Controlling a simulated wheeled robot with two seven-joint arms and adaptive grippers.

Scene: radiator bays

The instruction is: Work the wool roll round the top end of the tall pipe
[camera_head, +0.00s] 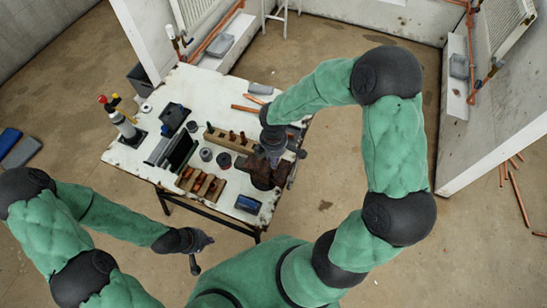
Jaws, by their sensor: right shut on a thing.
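My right gripper (273,150) is over the right part of the white workbench (215,82), above a rust-brown vice-like block (261,176). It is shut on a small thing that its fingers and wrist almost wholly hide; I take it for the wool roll. I cannot make out the tall pipe; the gripper and arm cover that spot, so I cannot tell whether wool and pipe touch. My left gripper (199,252) hangs off the bench's front edge, its fingers apart and empty.
A wooden rack (225,139) with upright copper pieces stands left of my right gripper. A second wooden block (202,183), dark tins, a black stand and a gas torch (122,125) fill the bench. Copper pipes (244,108) lie at the back.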

